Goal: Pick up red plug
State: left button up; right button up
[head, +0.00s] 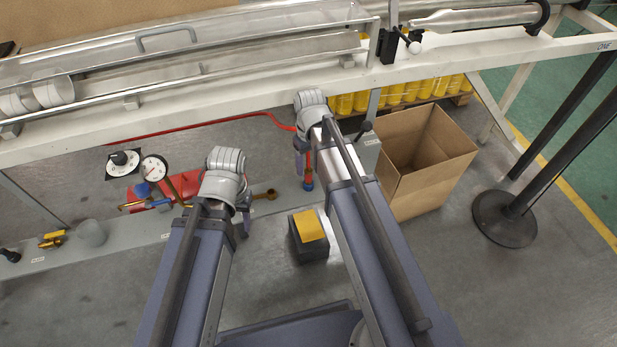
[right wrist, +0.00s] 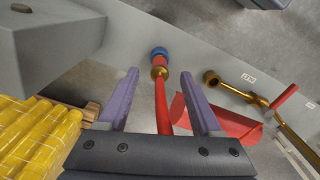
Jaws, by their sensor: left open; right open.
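The red plug (right wrist: 160,88) shows in the right wrist view as a red rod with a brass collar, its far end at a blue fitting (right wrist: 158,52) on a grey bar. In the head view the plug (head: 307,160) is partly covered by my right wrist, above the blue fitting (head: 308,184). My right gripper (right wrist: 158,74) is open, with one purple finger on each side of the plug and a visible gap on both sides. Its fingers (head: 303,163) are partly hidden in the head view. My left gripper (head: 243,196) is open and mostly hidden under its wrist, left of the plug.
A red hose (head: 220,120) runs along the floor. A brass valve (head: 264,195) sits between the grippers. A pressure gauge (head: 154,168) stands at the left. An open cardboard box (head: 430,185) and a black post base (head: 506,217) are at the right. A white-framed bench (head: 250,90) spans the back.

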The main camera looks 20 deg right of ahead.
aim_at(308, 176)
jog(key=f+b, duration=0.2)
jog(key=f, duration=0.1)
jog(key=f+b, duration=0.1)
jog(key=b, duration=0.1)
jog(key=shift+w+a+f, duration=0.1)
jog(key=shift+w+f, duration=0.15)
jog(key=shift+f, duration=0.1)
jog(key=shift+r, duration=0.1)
jog(key=shift+c, duration=0.2)
grip_shut()
